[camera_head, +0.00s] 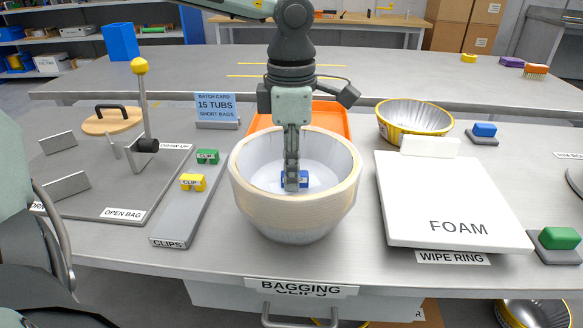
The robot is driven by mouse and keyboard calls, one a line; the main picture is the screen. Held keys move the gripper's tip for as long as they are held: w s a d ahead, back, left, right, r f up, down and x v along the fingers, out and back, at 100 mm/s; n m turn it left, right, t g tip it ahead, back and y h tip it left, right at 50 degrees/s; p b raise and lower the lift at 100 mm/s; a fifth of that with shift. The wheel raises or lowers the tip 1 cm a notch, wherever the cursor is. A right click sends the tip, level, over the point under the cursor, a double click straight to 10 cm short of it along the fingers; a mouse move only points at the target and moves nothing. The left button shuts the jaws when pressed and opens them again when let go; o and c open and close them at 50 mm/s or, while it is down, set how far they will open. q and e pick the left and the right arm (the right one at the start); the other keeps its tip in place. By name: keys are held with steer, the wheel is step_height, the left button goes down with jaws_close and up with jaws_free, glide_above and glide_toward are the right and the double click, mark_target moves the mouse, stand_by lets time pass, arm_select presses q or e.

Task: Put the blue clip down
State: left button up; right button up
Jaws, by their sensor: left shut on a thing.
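My left gripper (292,182) reaches down from the top of the head view into the mouth of a large white tub with a cream band (295,205). It is shut on the blue clip (302,179), which shows partly behind the fingers. The clip appears within the tub's opening; I cannot tell whether it touches the white surface inside. The grey clips strip (190,217) lies left of the tub. A green clip (207,157) and a yellow clip (193,182) sit on it, with bare room toward its near end. My right gripper is not in view.
A hinged board with a yellow-knobbed lever (139,68) stands left. An orange tray (330,112) is behind the tub. The white foam slab (450,200) and a yellow-rimmed tub (414,118) are right. A batch card (216,107) stands at the back.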

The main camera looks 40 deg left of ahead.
arm_select(q)
steer(key=shift+f, duration=0.1)
steer(key=shift+f, duration=0.1)
steer(key=o, duration=0.8)
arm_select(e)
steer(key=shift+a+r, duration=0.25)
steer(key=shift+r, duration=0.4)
